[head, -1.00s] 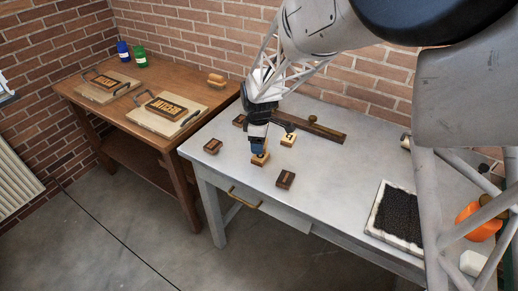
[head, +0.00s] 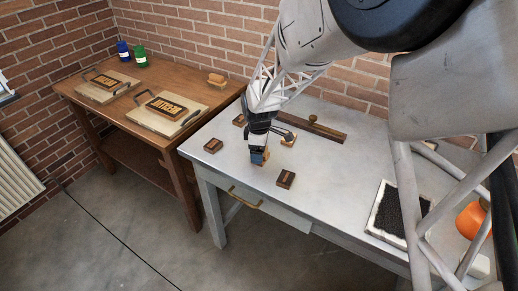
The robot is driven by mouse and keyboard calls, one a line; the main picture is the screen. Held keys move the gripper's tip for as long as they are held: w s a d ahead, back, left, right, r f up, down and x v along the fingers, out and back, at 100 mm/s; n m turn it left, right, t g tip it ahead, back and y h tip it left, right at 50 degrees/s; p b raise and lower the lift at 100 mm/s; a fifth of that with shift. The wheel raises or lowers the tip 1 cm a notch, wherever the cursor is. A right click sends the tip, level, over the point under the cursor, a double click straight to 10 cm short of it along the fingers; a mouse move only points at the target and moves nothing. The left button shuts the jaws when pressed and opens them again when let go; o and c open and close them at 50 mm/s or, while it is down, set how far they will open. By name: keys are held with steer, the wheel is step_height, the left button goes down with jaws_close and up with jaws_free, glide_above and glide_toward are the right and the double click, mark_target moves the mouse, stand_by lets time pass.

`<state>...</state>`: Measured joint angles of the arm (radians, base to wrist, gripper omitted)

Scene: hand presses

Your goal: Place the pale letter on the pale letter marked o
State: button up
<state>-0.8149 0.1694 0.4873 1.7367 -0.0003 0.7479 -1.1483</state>
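My gripper (head: 258,160) points down over the metal table, its blue fingertips around or right beside a pale letter block (head: 266,155). Most of that block is hidden by the fingers. Whether the fingers press on it, and whether it touches the table, I cannot tell. A second pale letter block (head: 288,141) stands just behind and to the right, partly covered by a part of my gripper. The marks on both are too small or hidden to read.
Dark letter blocks lie at the left (head: 213,145), front (head: 286,179) and back (head: 239,120). A dark wooden bar (head: 325,132) with a knob lies behind. A black-filled tray (head: 384,237) sits at the right front. The table's middle right is clear.

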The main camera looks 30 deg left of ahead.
steer(key=shift+r, duration=0.15)
step_height(320, 180, up, 12)
steer(key=shift+r, duration=0.1)
stand_by(0.9)
stand_by(0.4)
stand_by(0.3)
steer(key=s+d+r+m, duration=0.1)
steer(key=d+r+m, duration=0.3)
steer(key=d, duration=0.7)
steer(key=s+d+r+m+t, duration=0.1)
steer(key=d+r+m, duration=0.25)
steer(key=d, duration=0.85)
steer(key=s+d+r+m, duration=0.1)
steer(key=d+r+m, duration=0.3)
steer(key=d, duration=0.7)
steer(key=s+d+m, duration=0.3)
steer(key=s+d, duration=0.3)
steer(key=d, duration=0.1)
steer(key=s+d+m+t, duration=0.1)
steer(key=s+d+m, duration=0.3)
steer(key=s+d, duration=0.3)
steer(key=s+d+m, duration=0.4)
steer(key=s+d, duration=0.2)
steer(key=d, duration=0.2)
steer(key=shift+s+r+t, duration=0.3)
steer(key=shift+s, duration=0.1)
